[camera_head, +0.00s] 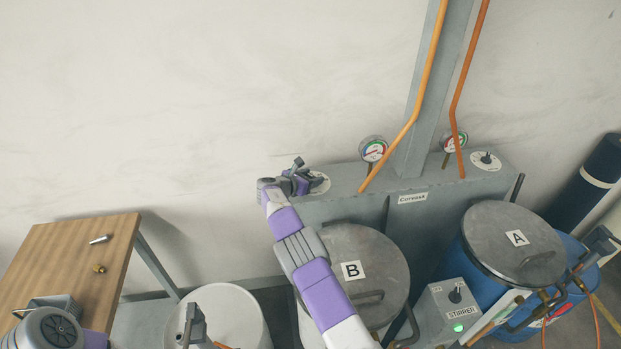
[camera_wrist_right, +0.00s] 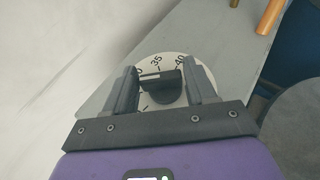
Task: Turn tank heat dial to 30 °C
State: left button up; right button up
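The heat dial (camera_head: 321,184) is a white disc with a dark knob at the left end of the grey tank top. In the right wrist view the dial (camera_wrist_right: 178,64) shows marks 35 and 40, and other marks are partly hidden. Its dark knob (camera_wrist_right: 161,88) sits between the fingers of my right gripper (camera_wrist_right: 163,88), with a visible gap on each side. The fingers are apart. In the head view my right gripper (camera_head: 299,182) covers part of this dial. I cannot read the knob's setting.
A second dial (camera_head: 486,160) and two gauges (camera_head: 373,149) (camera_head: 455,142) stand along the grey tank (camera_head: 345,179). Orange pipes (camera_head: 425,75) rise beside a grey post. Lidded drums B (camera_head: 375,250) and A (camera_head: 490,225) and a stirrer box (camera_head: 447,308) stand in front. A wooden table (camera_head: 60,250) is left.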

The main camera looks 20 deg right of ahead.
jog(key=shift+o, duration=1.4)
jog(key=shift+v, duration=3.8)
